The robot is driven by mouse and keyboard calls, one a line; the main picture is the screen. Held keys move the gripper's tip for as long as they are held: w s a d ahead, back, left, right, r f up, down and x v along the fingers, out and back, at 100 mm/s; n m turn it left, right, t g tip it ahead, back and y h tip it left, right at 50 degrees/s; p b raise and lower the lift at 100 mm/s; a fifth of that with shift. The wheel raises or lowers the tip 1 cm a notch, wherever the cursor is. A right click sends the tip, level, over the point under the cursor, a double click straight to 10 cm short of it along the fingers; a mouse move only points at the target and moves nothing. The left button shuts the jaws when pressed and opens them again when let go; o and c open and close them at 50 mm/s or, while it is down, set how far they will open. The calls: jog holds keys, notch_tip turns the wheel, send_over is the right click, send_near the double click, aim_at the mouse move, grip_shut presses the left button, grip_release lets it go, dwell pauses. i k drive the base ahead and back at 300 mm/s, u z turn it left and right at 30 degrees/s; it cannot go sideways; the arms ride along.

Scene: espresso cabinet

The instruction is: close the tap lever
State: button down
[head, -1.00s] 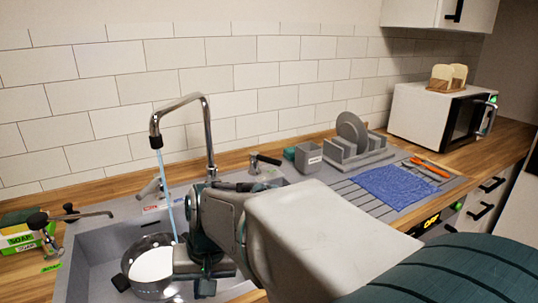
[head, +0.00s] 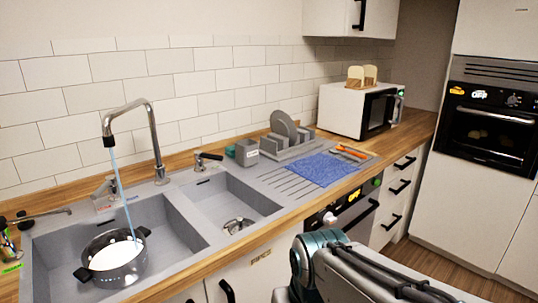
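The chrome tap (head: 150,125) arches over the left sink basin. A blue stream of water (head: 122,200) runs from its black nozzle into a steel pot (head: 118,257) with black handles, which holds whitish contents. My gripper is not in view; only part of my arm shows at the bottom, right of centre, in front of the counter.
The right basin (head: 238,205) is empty apart from its drain. A grey cup (head: 246,152), dish rack (head: 285,140) and blue cloth (head: 322,170) lie along the counter. A toaster-topped microwave (head: 358,108) stands farther right. The wooden front edge and cabinets border the floor.

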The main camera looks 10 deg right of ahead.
aim_at(197, 154)
jog(key=z, duration=0.25)
jog(key=k, duration=0.45)
jog(key=z, duration=0.95)
jog(key=i, duration=1.25)
jog(key=u, duration=0.9)
jog(key=i, duration=0.75)
jog(key=u, duration=0.8)
